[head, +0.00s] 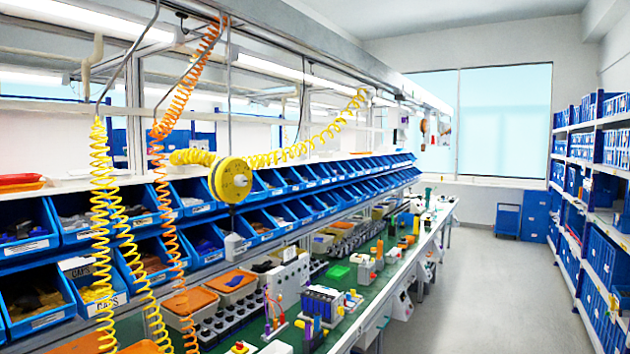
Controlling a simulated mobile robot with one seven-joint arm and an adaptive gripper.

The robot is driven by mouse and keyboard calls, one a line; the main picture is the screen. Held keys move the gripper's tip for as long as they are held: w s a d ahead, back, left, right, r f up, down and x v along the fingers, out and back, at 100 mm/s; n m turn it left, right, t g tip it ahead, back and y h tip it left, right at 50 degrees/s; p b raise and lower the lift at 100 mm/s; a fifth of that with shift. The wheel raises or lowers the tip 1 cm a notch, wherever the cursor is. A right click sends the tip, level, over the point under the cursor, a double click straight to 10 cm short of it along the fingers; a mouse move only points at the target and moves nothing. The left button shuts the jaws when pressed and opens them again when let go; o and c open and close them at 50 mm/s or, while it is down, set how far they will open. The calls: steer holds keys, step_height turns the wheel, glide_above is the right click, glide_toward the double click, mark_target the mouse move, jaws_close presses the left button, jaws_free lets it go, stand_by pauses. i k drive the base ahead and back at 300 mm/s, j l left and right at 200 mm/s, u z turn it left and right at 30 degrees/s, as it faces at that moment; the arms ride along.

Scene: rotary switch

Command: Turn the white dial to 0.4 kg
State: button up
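I cannot make out a white dial or any kg marking in the head view. A white panel with small dark spots (288,281) stands upright on the green-topped workbench (366,313). A white box (402,303) is fixed at the bench's front edge, with details too small to read. Neither can be confirmed as carrying the dial. My gripper is not in view.
Blue bins (92,212) line the bench's back. Coiled yellow (103,230) and orange (165,190) hoses and a yellow reel (231,180) hang in front. Blue-crate shelves (607,195) stand right. The grey aisle floor (490,300) is clear.

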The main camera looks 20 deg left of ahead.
mark_target(240, 180)
steer(key=u, duration=1.4)
